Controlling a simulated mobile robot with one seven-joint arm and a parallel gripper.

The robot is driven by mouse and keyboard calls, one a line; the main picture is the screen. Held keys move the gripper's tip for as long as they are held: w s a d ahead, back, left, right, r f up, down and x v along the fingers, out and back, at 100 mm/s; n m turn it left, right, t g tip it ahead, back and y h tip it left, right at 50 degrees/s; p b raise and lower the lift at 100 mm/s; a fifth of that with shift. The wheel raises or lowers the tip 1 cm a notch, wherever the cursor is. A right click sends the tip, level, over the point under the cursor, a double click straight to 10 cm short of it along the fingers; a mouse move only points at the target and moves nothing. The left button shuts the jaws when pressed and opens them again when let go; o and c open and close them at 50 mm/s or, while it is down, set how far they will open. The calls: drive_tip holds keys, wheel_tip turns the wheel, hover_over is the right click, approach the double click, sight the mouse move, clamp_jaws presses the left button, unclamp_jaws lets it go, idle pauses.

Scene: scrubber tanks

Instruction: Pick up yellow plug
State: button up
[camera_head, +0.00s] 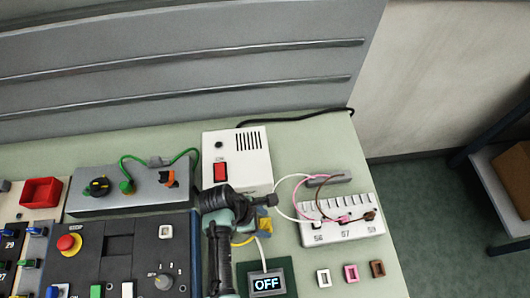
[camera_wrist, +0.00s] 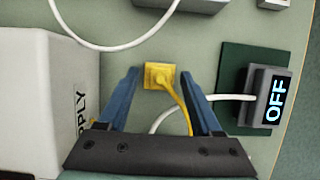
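The yellow plug (camera_wrist: 158,76) is a small square block on the pale green table, with a yellow cable running from it toward my gripper's palm. In the wrist view, my gripper (camera_wrist: 160,74) is open, with one blue finger on each side of the plug. Gaps show between the plug and both fingers. The height of the fingertips above the table is hard to tell. In the head view, my gripper (camera_head: 262,226) hangs by the white power supply box, and the yellow plug (camera_head: 266,223) is partly hidden beside a blue finger.
The white supply box (camera_head: 236,158) stands close to my gripper. A small display reading OFF (camera_head: 267,284) sits on a dark green plate in front. A white numbered socket strip (camera_head: 343,226) with cables is at the right. Control panels fill the left. White, pink and brown blocks lie front right.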

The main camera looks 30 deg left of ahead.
sight(263, 223)
clamp_jaws()
idle(0.3)
wheel_tip(263, 223, up, 10)
drive_tip(key=shift+p, duration=0.4)
